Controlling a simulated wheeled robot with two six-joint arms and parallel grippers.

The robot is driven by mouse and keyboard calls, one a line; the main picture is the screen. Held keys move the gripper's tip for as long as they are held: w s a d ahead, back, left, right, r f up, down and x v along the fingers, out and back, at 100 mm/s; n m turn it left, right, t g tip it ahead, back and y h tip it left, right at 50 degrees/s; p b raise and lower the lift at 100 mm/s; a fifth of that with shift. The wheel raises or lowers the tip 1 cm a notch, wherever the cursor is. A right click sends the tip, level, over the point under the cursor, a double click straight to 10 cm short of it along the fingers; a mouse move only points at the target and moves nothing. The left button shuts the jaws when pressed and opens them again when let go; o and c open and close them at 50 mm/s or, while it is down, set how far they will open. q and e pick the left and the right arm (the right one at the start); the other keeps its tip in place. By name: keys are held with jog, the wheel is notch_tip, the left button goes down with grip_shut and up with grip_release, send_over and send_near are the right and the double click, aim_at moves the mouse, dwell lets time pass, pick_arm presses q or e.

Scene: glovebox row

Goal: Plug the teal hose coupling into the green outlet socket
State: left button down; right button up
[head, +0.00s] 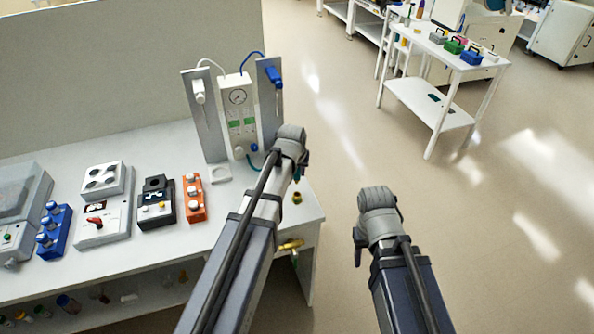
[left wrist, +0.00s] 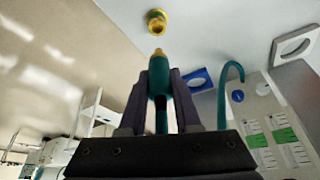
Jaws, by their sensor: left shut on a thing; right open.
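My left gripper (head: 299,172) is shut on the teal hose coupling (left wrist: 158,78), which has a brass tip. In the left wrist view the gripper's fingers (left wrist: 160,88) clasp it from both sides. The tip points at a brass ring-shaped socket (left wrist: 156,20) on the white top, with a visible gap between them. A small brass fitting (head: 297,198) shows on the bench near its right edge, just below my left gripper; I cannot make out green on the socket clearly. The coupling is mostly hidden in the head view. My right gripper (head: 360,242) is open and empty over the floor.
A gas panel with gauge (head: 238,98) stands behind my left gripper, and a teal hose (left wrist: 222,82) curls by it. An orange box (head: 194,198), a black device (head: 156,203) and a blue rack (head: 54,231) line the bench. A white cart (head: 445,60) stands back right.

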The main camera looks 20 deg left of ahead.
aim_at(297, 179)
pick_arm(q)
jog(key=shift+f+b, duration=2)
jog(key=shift+f, duration=0.3)
jog(key=shift+f+b, duration=1.55)
jog(key=c, duration=0.5)
grip_release()
jog(key=shift+c, duration=0.2)
jog(key=shift+r, duration=0.15)
jog(key=p+v, duration=0.7)
jog(key=shift+r, duration=0.3)
jog(key=shift+s, duration=0.15)
